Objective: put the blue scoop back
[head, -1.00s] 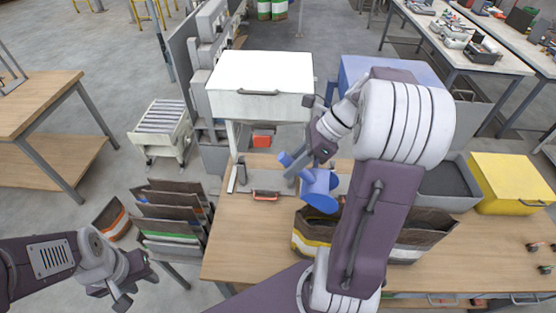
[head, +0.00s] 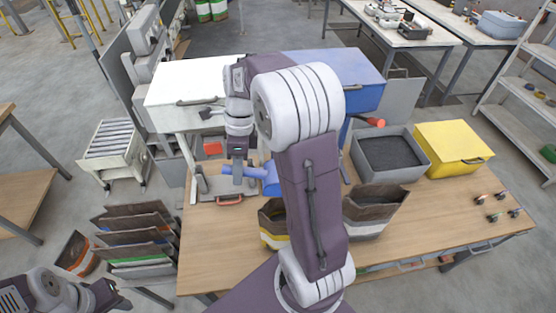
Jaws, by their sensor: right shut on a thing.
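The blue scoop (head: 271,180) is held above the back part of the wooden table (head: 215,250), with its handle pointing left. My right gripper (head: 237,172) is shut on the scoop's handle. My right arm crosses the middle of the view and hides part of the scoop's bowl side and the table behind it. My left gripper (head: 105,297) is empty at the lower left, off the table's left side; its jaws are small and partly cut off by the frame.
A grey bin (head: 427,170) of dark pellets and a yellow bin (head: 452,148) stand at the table's right. A blue bin (head: 345,85) and a white bin (head: 180,85) stand behind. Open bags (head: 375,212) stand mid-table.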

